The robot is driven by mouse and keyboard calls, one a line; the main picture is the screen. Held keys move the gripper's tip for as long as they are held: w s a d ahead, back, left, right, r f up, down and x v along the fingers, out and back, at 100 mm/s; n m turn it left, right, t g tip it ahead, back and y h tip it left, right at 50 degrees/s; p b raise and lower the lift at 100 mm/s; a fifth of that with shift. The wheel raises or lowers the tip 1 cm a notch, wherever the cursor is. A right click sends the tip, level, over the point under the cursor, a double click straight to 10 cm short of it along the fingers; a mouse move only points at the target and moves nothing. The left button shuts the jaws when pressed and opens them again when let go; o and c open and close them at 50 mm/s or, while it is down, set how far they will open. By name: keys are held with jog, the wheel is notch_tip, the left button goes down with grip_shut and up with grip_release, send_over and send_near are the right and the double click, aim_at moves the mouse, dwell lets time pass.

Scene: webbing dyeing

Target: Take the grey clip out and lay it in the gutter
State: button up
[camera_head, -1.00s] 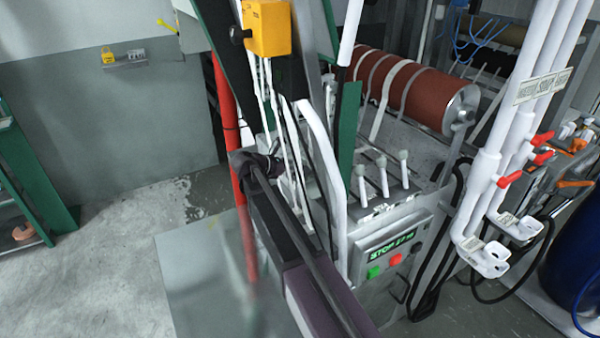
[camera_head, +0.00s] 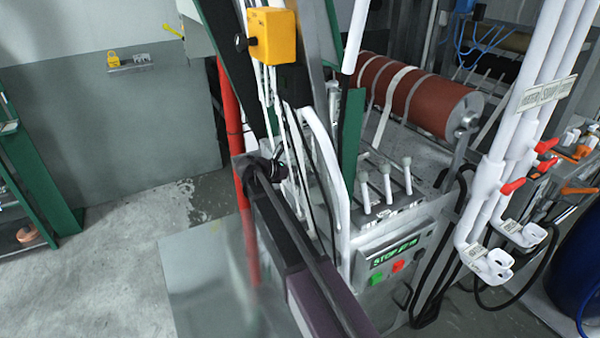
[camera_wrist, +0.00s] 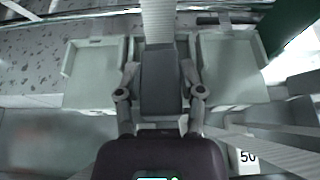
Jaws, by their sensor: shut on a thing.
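In the wrist view a dark grey block, the grey clip (camera_wrist: 162,88), stands between the two fingers of my gripper (camera_wrist: 160,72). The fingers are shut on its sides. A pale ribbed webbing band (camera_wrist: 158,22) runs up from the clip's far end; I cannot tell whether the clip still grips it. In the head view my dark wrist is at the left side of the machine, and the fingers and clip cannot be made out there. I cannot identify the gutter with certainty.
Pale box-like parts flank the clip on the left (camera_wrist: 95,75) and right (camera_wrist: 232,70), close to the fingers. In the head view a yellow box (camera_head: 272,35), a red post (camera_head: 232,130) and a white curved rail (camera_head: 328,165) stand near my arm. Open floor (camera_head: 110,250) lies left.

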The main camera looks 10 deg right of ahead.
jog(key=shift+r+p, duration=4.6)
jog(key=shift+r, duration=0.2)
jog(key=shift+f, duration=0.1)
notch_tip(320, 180, down, 5)
jog(key=b, duration=0.5)
jog(key=shift+s, duration=0.2)
